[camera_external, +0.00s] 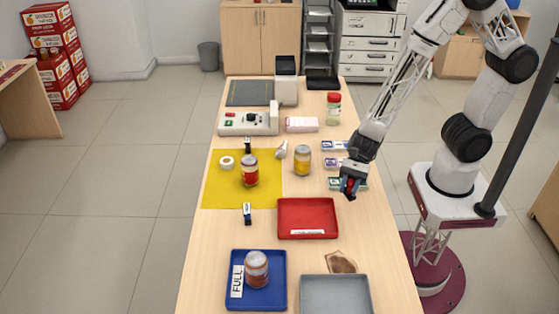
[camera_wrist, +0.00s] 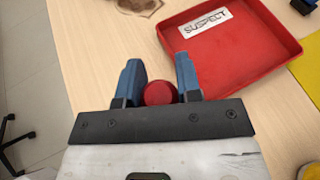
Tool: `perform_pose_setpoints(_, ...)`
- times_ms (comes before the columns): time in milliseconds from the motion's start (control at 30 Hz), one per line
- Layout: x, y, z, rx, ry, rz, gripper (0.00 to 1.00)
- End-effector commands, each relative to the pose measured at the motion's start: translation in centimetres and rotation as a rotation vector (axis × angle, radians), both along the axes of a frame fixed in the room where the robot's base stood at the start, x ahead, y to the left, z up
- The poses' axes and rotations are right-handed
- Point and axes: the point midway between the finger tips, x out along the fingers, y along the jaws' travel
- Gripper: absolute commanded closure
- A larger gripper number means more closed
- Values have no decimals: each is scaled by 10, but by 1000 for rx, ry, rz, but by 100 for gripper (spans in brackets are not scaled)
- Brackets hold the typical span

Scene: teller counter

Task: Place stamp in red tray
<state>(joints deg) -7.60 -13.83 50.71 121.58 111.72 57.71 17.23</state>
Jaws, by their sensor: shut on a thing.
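My gripper (camera_external: 350,186) is shut on the stamp, whose round red knob (camera_wrist: 160,93) shows between the two blue fingers in the wrist view. The rest of the stamp is hidden by the gripper. In the external view the stamp shows only as a small red patch between the fingers. My gripper (camera_wrist: 158,68) is on the right side of the counter, to the right of and a little behind the red tray (camera_external: 307,203). The red tray (camera_wrist: 262,70) is empty, with a white label reading SUSPECT at its edge.
A blue tray (camera_external: 236,302) labelled FULL holds a jar (camera_external: 256,268). A grey tray (camera_external: 335,292) and a brown patch (camera_external: 341,262) lie at the near right. A yellow mat (camera_external: 225,192) bears a jar (camera_external: 250,171) and tape. Small packs (camera_external: 333,146) lie behind my gripper.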

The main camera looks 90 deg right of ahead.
Motion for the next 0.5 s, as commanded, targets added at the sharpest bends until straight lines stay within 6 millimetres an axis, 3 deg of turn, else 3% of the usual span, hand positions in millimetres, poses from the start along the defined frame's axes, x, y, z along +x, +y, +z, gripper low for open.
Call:
perform_pose_setpoints(267, 17, 7, -2, -1, 1, 0, 96)
perform_pose_setpoints(500, 52, 21, -6, 0, 1, 0, 96)
